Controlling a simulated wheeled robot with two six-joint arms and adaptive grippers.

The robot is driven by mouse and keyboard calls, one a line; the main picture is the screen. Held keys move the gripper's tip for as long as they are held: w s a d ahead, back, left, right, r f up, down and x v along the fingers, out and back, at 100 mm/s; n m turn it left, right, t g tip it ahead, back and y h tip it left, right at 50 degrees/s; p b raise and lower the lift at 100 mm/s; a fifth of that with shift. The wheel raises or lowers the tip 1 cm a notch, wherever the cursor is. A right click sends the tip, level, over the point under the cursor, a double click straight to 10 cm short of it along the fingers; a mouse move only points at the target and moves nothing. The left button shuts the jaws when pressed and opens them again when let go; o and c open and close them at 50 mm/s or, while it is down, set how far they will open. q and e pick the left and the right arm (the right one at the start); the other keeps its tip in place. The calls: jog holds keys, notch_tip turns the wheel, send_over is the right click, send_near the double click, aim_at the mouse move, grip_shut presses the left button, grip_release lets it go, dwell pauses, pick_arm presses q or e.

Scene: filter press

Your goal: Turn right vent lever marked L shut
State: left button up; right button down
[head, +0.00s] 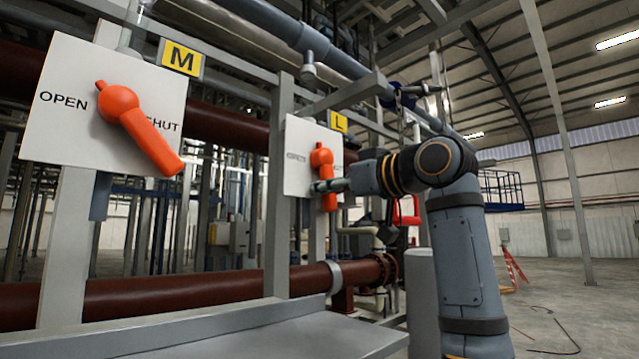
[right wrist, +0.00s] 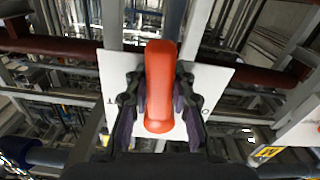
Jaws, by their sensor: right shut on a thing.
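The vent lever marked L is an orange handle (head: 322,163) on a white plate (head: 297,150) in the head view. It hangs nearly straight down from its pivot. A yellow L label (head: 338,122) sits above the plate. My right gripper (head: 328,187) is shut on the lower part of this handle. In the right wrist view the orange handle (right wrist: 160,85) lies between the two dark fingers (right wrist: 160,108). The SHUT word on this plate is hidden by the lever and my arm. My left gripper is in neither view.
Another orange lever (head: 138,128), under a yellow M label (head: 180,59), points down and right on its own plate at the left. A grey post (head: 278,200) stands between the plates. A grey ledge (head: 250,335) runs below. Open floor lies at the right.

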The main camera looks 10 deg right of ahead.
jog(key=shift+w+d+r+n+p, duration=0.3)
jog(key=shift+d+n+p, duration=0.2)
jog(key=shift+n, duration=0.7)
jog(key=shift+w+d+r+n+p, duration=0.35)
jog(key=shift+n+p, duration=0.3)
jog(key=shift+n, duration=0.55)
jog(key=shift+w+d+r+n+p, duration=0.25)
jog(key=shift+d+n+p, duration=0.25)
jog(key=shift+n, duration=0.7)
jog(key=c, duration=1.2)
grip_release()
jog(key=shift+o, duration=0.4)
jog(key=v, duration=1.2)
